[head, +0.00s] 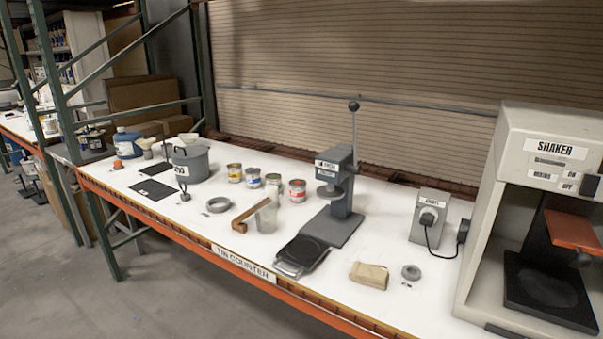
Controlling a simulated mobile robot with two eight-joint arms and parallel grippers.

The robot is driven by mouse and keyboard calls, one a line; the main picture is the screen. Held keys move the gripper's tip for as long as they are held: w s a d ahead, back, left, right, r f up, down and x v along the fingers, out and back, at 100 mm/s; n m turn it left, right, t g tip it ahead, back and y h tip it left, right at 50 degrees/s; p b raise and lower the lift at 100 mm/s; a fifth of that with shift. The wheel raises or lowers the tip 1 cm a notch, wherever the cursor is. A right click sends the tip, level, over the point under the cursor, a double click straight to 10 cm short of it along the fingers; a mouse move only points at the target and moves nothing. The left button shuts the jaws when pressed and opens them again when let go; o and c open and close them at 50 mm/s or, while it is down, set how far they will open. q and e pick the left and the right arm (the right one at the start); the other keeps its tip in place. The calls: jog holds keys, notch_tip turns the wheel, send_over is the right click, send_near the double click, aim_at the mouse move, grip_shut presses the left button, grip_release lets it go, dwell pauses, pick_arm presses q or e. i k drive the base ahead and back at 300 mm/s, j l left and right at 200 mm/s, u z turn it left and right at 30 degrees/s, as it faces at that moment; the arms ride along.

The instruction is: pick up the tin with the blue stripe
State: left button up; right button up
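Several small tins stand in a loose group on the white counter (400,240), near its middle. The tin with the blue stripe (253,178) is upright, between a tin with a yellow stripe (235,173) on its left and a tin with a green stripe (273,181) on its right. A tin with a red stripe (297,191) stands further right and nearer. The blue band is small in the head view but visible. Neither of my grippers is in view.
A grey pot (190,164) stands left of the tins. A lever press (337,195) stands to their right. A large shaker (530,150) fills the right end.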

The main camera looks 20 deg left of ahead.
aim_at(254, 181)
jog(key=i+j, duration=0.15)
jog(key=j, duration=0.2)
jog(key=i+j+u, duration=0.1)
jog(key=j, duration=0.3)
jog(key=i+j, duration=0.15)
jog(key=j, duration=0.2)
jog(key=i+j+u, duration=0.1)
jog(key=j, duration=0.25)
jog(key=i+j, duration=0.2)
jog(key=j, duration=0.15)
jog(key=i+j+u, duration=0.1)
jog(key=j, duration=0.25)
jog(key=i, duration=0.1)
